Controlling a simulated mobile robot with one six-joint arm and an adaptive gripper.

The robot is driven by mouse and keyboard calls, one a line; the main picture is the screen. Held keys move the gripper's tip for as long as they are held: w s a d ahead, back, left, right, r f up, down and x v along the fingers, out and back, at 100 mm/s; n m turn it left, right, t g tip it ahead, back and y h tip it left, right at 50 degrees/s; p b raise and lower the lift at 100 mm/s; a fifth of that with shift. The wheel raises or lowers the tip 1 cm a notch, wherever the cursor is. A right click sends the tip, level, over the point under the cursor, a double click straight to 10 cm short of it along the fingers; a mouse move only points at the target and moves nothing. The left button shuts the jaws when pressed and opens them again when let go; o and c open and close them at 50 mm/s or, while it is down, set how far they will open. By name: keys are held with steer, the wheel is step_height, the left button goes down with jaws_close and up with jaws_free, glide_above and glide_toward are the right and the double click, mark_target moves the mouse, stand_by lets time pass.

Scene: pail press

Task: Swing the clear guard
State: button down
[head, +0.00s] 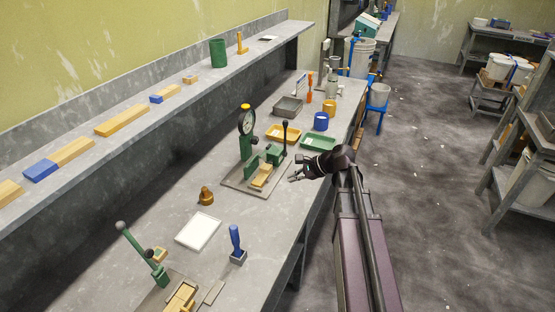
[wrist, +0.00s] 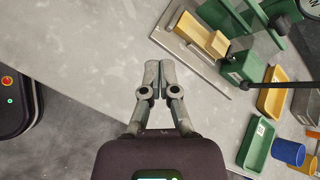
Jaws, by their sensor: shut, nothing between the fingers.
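I cannot make out a clear guard in either view. My gripper (head: 296,177) is over the bench's right edge in the head view, just right of a green fixture with a dial gauge (head: 247,122). In the wrist view my gripper (wrist: 159,66) has its fingertips together, with nothing between them, above bare bench top. The fixture's grey base plate (wrist: 184,48) is beyond the fingertips to the upper right, apart from them. A yellow wooden block (wrist: 202,35) sits on it. At the far end, a white pail (head: 359,56) stands by blue metal parts; details are too small to tell.
Yellow (head: 283,133) and green (head: 319,142) trays, a blue cup (head: 321,121) and a grey tray (head: 288,107) stand behind the fixture. A blue-handled stamp (head: 236,245) and white tray (head: 198,231) are nearer. The floor (head: 420,190) right of the bench is open.

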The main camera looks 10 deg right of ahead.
steer(key=w+d+r+m+t+y+b, duration=0.2)
steer(key=w+d+m+t+b, duration=0.1)
steer(key=w+d+m, duration=0.3)
steer(key=d+m+t, duration=0.1)
steer(key=d+m, duration=0.1)
steer(key=shift+m+y+b, duration=0.3)
steer(key=shift+y+b, duration=0.05)
steer(key=shift+y, duration=0.05)
steer(key=shift+w, duration=0.1)
steer(key=b, duration=0.3)
glide_toward(270, 152)
steer(key=w+a+f, duration=0.1)
steer(key=a+f, duration=0.1)
steer(key=shift+w+a+f, duration=0.25)
steer(key=shift+w+f, duration=0.15)
steer(key=shift+w+a+r+p, duration=0.6)
steer(key=shift+a+p, duration=0.1)
steer(key=shift+p, duration=0.15)
steer(key=shift+w+a+r+p, duration=0.45)
steer(key=shift+w+a+p, duration=0.05)
steer(key=shift+a, duration=0.3)
steer(key=shift+a+r, duration=0.1)
steer(key=shift+a, duration=0.1)
